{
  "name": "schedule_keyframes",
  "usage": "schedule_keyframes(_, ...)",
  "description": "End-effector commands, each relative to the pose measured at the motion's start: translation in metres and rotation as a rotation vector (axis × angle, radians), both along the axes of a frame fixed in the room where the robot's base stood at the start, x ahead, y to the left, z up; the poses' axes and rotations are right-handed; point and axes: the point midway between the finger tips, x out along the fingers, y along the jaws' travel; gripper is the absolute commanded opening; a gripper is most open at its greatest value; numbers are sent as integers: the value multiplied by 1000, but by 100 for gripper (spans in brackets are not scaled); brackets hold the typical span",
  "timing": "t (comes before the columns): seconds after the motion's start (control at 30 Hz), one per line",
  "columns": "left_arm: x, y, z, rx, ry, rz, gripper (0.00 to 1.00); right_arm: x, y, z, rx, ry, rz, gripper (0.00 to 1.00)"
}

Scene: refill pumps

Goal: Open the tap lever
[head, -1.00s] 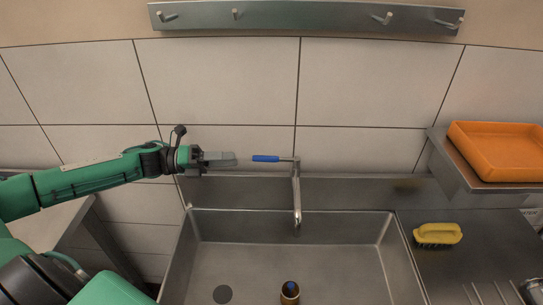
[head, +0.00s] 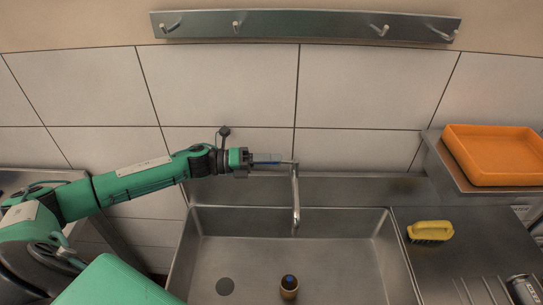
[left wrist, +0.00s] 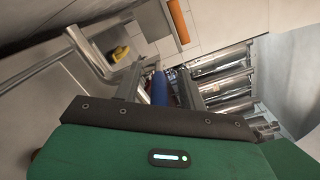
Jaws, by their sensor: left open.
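The tap (head: 296,197) stands at the back of the sink, with its spout pointing toward me. Its lever (head: 287,161) sticks out to the left from the top, and the blue handle is mostly covered by my gripper in the head view. My left gripper (head: 265,159) reaches in from the left and is open around the lever's handle. In the left wrist view the blue handle (left wrist: 160,88) lies between the two fingers. I cannot tell whether either finger touches it. My right gripper is not in view.
A brown container (head: 289,291) with a blue spot on top stands in the sink (head: 340,250). A yellow brush (head: 431,231) lies on the right counter. An orange tray (head: 495,158) sits on a shelf at the right. A hook rail (head: 310,26) is high on the wall.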

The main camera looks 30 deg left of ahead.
Motion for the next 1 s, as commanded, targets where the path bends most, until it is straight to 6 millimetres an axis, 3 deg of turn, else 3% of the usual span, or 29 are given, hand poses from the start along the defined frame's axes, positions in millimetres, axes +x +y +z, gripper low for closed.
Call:
schedule_keyframes(0.33,1,-3,-1,0,0,-1,40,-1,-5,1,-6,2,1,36)
schedule_keyframes(0.53,1,-3,-1,0,0,-1,0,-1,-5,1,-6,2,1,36)
schedule_keyframes(1.0,4,-15,0,-2,0,41,0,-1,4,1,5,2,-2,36)
